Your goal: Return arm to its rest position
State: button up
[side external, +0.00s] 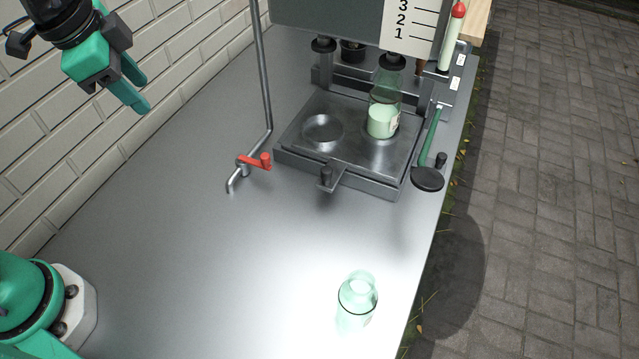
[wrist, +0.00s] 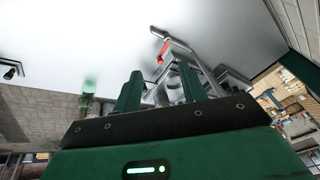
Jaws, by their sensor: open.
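My gripper (side external: 137,88) is at the upper left of the side external view, raised in front of the white brick wall and well apart from the objects on the counter. Its green fingers are apart with nothing between them. In the wrist view my gripper (wrist: 165,88) shows as two green fingers, spread and empty. My arm's base is at the lower left of the side external view.
The grey counter (side external: 190,250) is mostly clear. An empty glass bottle (side external: 357,298) stands near its front. A metal tray (side external: 350,158) holds a bottle with pale green liquid (side external: 383,120). A pipe with a red-handled tap (side external: 254,161) and a green-handled lever (side external: 429,140) stand beside it.

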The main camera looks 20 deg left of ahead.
jog(key=s+a+f+n+t+y, duration=0.1)
jog(key=s+a+f+n+t, duration=0.1)
jog(key=s+a+n, duration=0.5)
jog(key=shift+s+a+f+n, duration=0.35)
jog(key=shift+a+n, duration=0.7)
jog(key=shift+n, duration=0.15)
jog(key=shift+c, duration=0.4)
